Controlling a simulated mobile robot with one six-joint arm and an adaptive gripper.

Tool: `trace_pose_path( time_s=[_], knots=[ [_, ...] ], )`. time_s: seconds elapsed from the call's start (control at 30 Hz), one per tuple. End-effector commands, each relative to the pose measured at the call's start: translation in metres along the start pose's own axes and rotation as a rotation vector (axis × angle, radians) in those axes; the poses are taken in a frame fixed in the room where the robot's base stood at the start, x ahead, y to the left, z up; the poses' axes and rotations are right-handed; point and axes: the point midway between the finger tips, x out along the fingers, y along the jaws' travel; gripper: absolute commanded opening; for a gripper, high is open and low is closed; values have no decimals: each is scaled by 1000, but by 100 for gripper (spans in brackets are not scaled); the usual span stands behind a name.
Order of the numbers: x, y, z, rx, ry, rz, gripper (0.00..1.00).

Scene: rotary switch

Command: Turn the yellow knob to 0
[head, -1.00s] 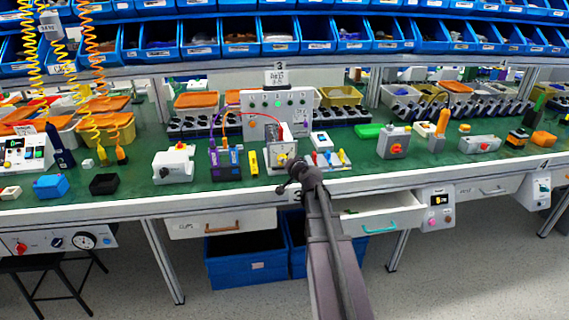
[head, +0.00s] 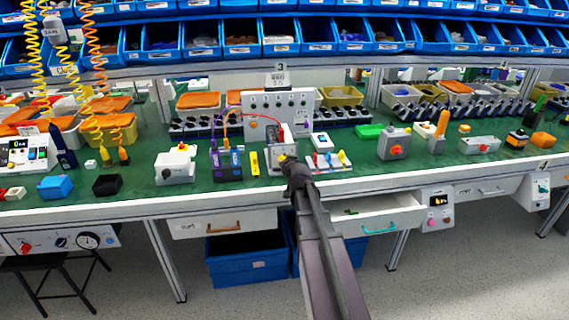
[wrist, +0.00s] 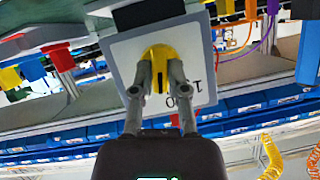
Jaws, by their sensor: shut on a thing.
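The yellow knob (wrist: 158,54) sits on a square white plate (wrist: 122,56) in the wrist view. Dark marks that look like 1 and 0 are printed to the right of the knob. A dark line runs across the knob's face. My gripper (wrist: 159,78) is shut on the knob, with one finger at each side. In the head view my gripper (head: 291,163) is in front of the white switch box (head: 275,143) at the bench's front edge and hides much of it, including most of the knob.
A yellow block (head: 254,163) and a purple-black unit with wires (head: 227,164) stand left of the switch box. A white box with a red knob (head: 174,168) is further left. A small panel with coloured handles (head: 327,161) stands right. An open drawer (head: 373,214) juts out below.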

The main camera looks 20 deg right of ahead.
Motion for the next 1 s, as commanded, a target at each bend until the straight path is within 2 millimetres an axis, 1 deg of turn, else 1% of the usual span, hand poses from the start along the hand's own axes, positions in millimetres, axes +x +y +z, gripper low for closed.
trace_pose_path(
  time_s=[0.2,0.4,0.93,0.97,1.0],
  knots=[
    [1,-1,-1,-107,2,44,0],
    [1,-2,-1,-164,2,68,0],
    [1,-1,-2,-186,3,78,0],
    [1,-1,-2,-186,3,78,26],
    [1,-1,-2,-185,3,78,38]
  ],
)
